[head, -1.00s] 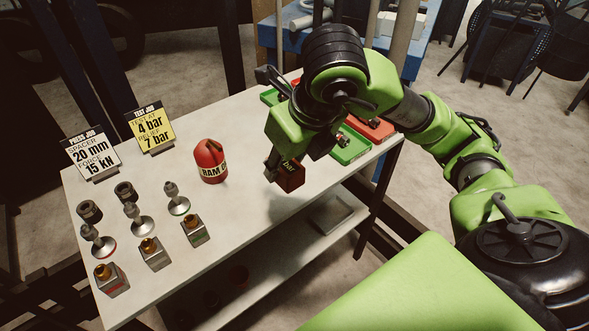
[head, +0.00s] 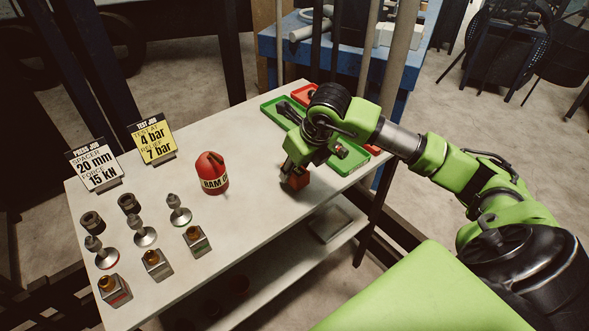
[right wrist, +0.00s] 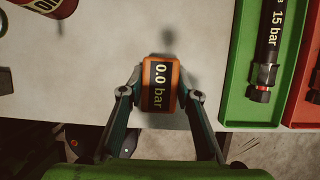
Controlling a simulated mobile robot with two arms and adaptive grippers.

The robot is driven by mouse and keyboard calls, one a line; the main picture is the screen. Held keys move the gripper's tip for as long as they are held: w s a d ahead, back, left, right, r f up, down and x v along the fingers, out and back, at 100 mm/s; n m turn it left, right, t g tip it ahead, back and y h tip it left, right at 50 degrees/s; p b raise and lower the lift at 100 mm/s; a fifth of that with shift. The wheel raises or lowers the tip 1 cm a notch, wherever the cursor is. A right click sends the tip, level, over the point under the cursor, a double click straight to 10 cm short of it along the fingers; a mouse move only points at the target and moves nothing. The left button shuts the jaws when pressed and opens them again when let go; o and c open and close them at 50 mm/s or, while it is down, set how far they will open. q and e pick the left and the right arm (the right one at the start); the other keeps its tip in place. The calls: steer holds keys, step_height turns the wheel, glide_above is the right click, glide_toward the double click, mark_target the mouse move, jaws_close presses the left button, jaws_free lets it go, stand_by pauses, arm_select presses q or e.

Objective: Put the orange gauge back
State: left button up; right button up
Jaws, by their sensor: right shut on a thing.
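The orange gauge (right wrist: 161,86) has a dark face reading 0.0 bar in the right wrist view. My right gripper (right wrist: 161,97) is shut on it, with one finger on each side. My left gripper is not in view.
A green tray (right wrist: 239,100) holding a black 15 bar cylinder (right wrist: 268,50) lies right of the gauge, beside a red tray (right wrist: 302,108). A red ram part (head: 211,173) stands to the left. Several metal fittings and two job signs (head: 152,138) stand farther left.

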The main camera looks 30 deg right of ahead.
steer(key=shift+f, duration=0.55)
steer(key=o, duration=1.4)
steer(key=shift+f, duration=0.1)
steer(key=shift+c, duration=0.2)
steer(key=shift+s+r, duration=0.1)
steer(key=shift+r, duration=0.4)
steer(key=b+v, duration=0.1)
steer(key=v, duration=1)
